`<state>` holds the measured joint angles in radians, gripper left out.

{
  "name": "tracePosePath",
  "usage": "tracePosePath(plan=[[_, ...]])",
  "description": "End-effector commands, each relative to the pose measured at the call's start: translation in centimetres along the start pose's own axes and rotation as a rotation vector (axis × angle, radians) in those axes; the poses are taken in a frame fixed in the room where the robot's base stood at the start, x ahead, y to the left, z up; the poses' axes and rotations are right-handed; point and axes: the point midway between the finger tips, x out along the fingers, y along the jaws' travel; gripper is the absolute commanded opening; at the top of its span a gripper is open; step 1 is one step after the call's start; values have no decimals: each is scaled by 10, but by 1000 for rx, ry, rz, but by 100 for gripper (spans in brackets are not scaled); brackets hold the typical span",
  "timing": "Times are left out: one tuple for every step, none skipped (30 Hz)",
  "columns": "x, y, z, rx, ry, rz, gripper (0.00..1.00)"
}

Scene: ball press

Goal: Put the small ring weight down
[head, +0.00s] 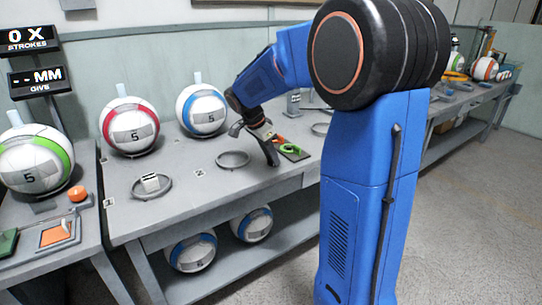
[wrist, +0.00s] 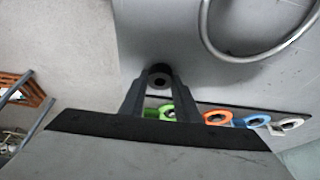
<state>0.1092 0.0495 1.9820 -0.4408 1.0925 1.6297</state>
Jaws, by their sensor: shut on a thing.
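The small ring weight (wrist: 160,72) is a dark ring with a hole in its middle, held between the fingertips of my gripper (wrist: 160,84) in the wrist view. It is over the grey table top near its edge; I cannot tell whether it touches the surface. In the head view my gripper (head: 271,160) points down near the table's front edge, left of the small coloured board (head: 294,153). The ring weight cannot be made out in the head view.
Green (wrist: 166,112), orange (wrist: 217,117), blue and white rings stand in a row beside my gripper in the wrist view. A metal hoop (head: 233,159) lies left of my gripper. Balls (head: 131,126) stand along the back.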

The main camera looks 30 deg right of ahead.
Motion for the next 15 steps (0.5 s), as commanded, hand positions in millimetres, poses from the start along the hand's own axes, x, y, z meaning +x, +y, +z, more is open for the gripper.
tracePosePath(plan=[[1, 0, 0, 0, 0, 1, 4], [2, 0, 1, 0, 0, 1, 32], [2, 0, 1, 0, 0, 1, 41], [2, 0, 1, 0, 0, 1, 48], [2, 0, 1, 0, 0, 1, 48], [2, 0, 1, 0, 0, 1, 48], [1, 0, 1, 0, 0, 1, 48], [1, 0, 1, 0, 0, 1, 48], [1, 0, 1, 0, 0, 1, 48], [1, 0, 1, 0, 0, 1, 48], [1, 0, 1, 0, 0, 1, 48], [1, 0, 0, 0, 0, 1, 48], [1, 0, 0, 0, 0, 0, 48], [0, 0, 0, 0, 0, 0, 48], [-2, 0, -1, 0, 0, 0, 48]])
